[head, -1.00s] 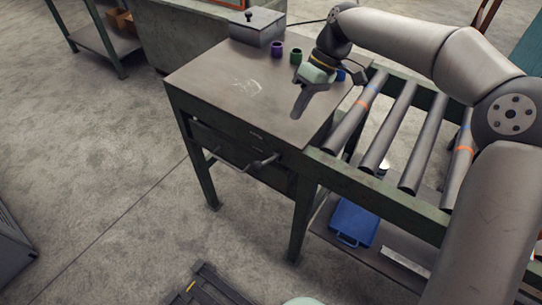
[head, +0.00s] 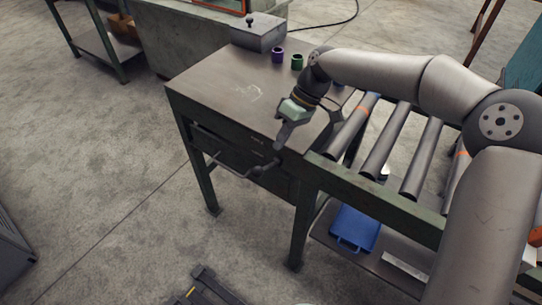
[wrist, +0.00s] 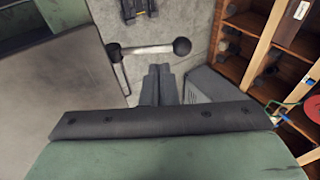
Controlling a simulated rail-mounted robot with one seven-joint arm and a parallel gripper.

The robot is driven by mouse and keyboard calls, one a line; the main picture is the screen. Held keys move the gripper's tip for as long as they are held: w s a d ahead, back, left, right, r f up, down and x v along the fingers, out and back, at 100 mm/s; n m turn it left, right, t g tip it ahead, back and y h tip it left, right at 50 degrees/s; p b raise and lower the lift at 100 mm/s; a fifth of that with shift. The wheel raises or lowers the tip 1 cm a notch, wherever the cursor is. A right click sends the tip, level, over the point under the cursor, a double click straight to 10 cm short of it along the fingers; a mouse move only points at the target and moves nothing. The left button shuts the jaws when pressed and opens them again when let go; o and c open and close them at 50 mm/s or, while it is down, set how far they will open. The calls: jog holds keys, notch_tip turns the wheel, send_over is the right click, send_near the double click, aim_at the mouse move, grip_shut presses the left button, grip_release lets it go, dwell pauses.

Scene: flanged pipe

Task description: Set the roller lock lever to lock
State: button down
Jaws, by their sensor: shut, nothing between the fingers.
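The lock lever (head: 258,171) is at the front side of the grey-topped bench, below the top's edge. In the wrist view the lever (wrist: 150,50) shows as a grey rod with a dark ball knob at its right end. My gripper (head: 279,146) points down at the bench's front edge, just above and right of the lever's knob in the head view. Its two dark fingers (wrist: 158,70) are shut together and empty, seen just below the rod in the wrist view. I cannot tell whether they touch the lever.
The roller conveyor (head: 388,140) runs right from the bench (head: 215,80). Purple (head: 278,55) and green (head: 297,62) cups and a grey box (head: 258,33) stand at the back of the bench top. A blue case (head: 354,228) lies on the lower shelf. The floor in front is mostly clear.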

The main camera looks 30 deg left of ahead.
aim_at(267, 167)
jog(key=x, duration=0.6)
jog(key=shift+w+d+f, duration=0.1)
dwell(0.3)
